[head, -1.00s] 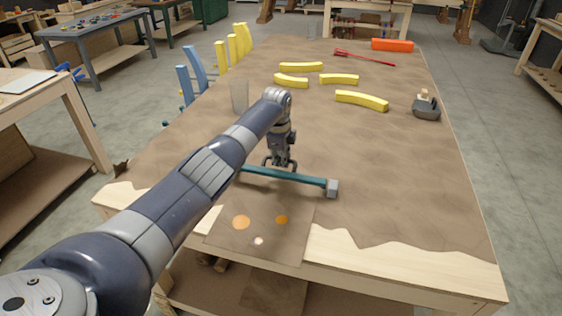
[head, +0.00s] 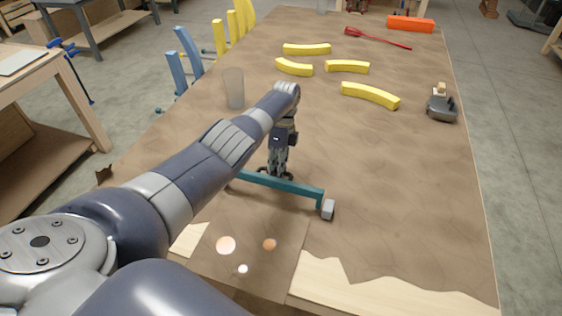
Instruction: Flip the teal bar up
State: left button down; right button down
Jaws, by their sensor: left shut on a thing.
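The teal bar (head: 302,189) lies across the near part of the table, with a grey block (head: 327,209) at its right end. My left gripper (head: 274,176) points down and is shut on the bar near the middle of its visible length. The gripper and arm hide the bar's left end and part of its middle. I cannot tell whether the bar touches the table. My right gripper is not in view.
Several yellow curved pieces (head: 370,95) lie farther back on the table (head: 400,190). A clear cup (head: 233,88) stands left of my arm. A dark grey tool (head: 441,107) lies at the right edge. A red tool (head: 377,38) and orange box (head: 411,24) lie at the back.

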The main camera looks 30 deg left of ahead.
pick_arm(q)
jog(key=c, duration=1.7)
grip_release()
jog(key=shift+w+a+r, duration=0.1)
jog(key=shift+w+a, duration=0.05)
jog(key=shift+o, duration=0.2)
notch_tip(320, 180, up, 8)
jog(key=shift+r, duration=0.9)
